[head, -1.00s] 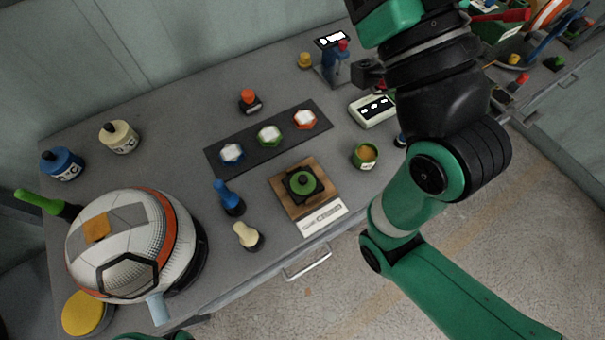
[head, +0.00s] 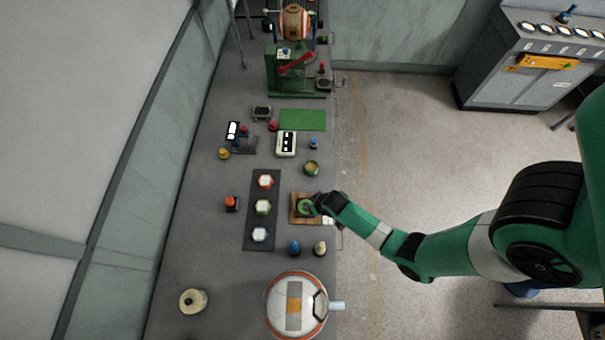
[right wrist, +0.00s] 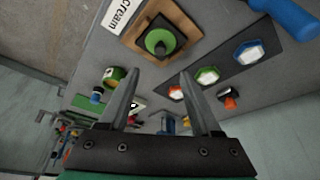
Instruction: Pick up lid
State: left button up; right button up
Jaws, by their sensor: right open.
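A green round lid with a knob (head: 305,206) sits on a black square piece on a wooden board (head: 296,219). It also shows in the right wrist view (right wrist: 160,41), beyond my fingertips, next to a white "cream" label. My right gripper (head: 321,203) is beside the lid, at the board's right edge. Its fingers (right wrist: 158,75) are apart with nothing between them. The gripper partly hides the lid in the head view. A small green-rimmed open cup (head: 312,168) with yellowish contents stands farther back. My left gripper is not in view.
A dark strip (head: 262,181) left of the board holds three white-topped hexagonal pieces. Blue (head: 294,247) and cream (head: 320,248) small bottles stand in front. A large white-and-orange ball (head: 275,300) is at the near end. A green press (head: 283,80) stands at the far end.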

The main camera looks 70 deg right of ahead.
jog(key=b, duration=0.6)
send_over(306, 205)
jog(key=s+a, duration=0.2)
jog(key=f, duration=0.5)
jog(key=shift+d+f, duration=0.15)
jog(key=shift+d, duration=0.05)
jog(key=shift+w+d+f+b, duration=0.15)
jog(key=shift+w+f+b, duration=0.15)
jog(key=shift+b, duration=0.1)
jog(key=b+x, duration=0.1)
jog(key=x, duration=0.1)
jog(key=b+x, duration=0.2)
jog(key=shift+s+f+b, duration=0.1)
jog(key=shift+s+b, duration=0.2)
jog(key=shift+s, duration=0.1)
jog(key=shift+w+f, duration=0.3)
jog(key=shift+f, duration=0.2)
jog(key=shift+r, duration=0.1)
grip_shut()
